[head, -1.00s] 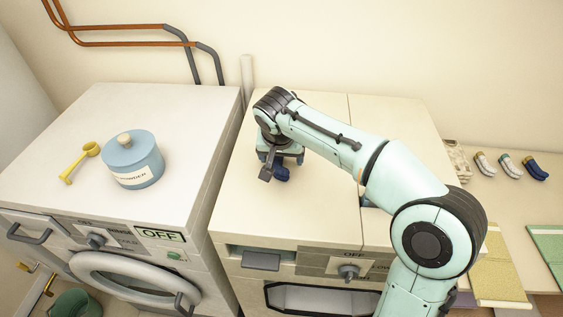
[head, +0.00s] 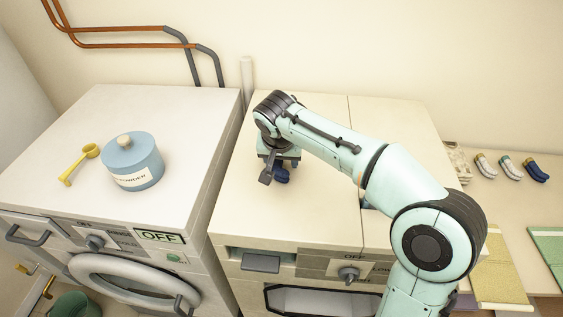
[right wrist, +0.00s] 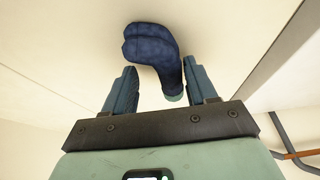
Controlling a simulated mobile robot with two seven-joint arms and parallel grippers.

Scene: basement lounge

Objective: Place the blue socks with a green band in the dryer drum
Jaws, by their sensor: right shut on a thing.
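A blue sock with a green band shows in the right wrist view (right wrist: 155,48), its band end between the fingers. In the head view the same sock (head: 283,175) is a small dark blue shape at the top of the right-hand machine (head: 330,215). My right gripper (head: 275,168) is shut on it, fingers pointing down; the arm hides part of the machine top. Whether the sock touches the top is unclear. My left gripper is not in view.
A left-hand machine (head: 60,165) carries a blue lidded powder jar (head: 133,165) and a yellow scoop (head: 78,163). Several other socks, one of them blue (head: 537,172), lie on the counter at right. Folded yellow (head: 500,275) and green (head: 548,242) cloths lie near its front.

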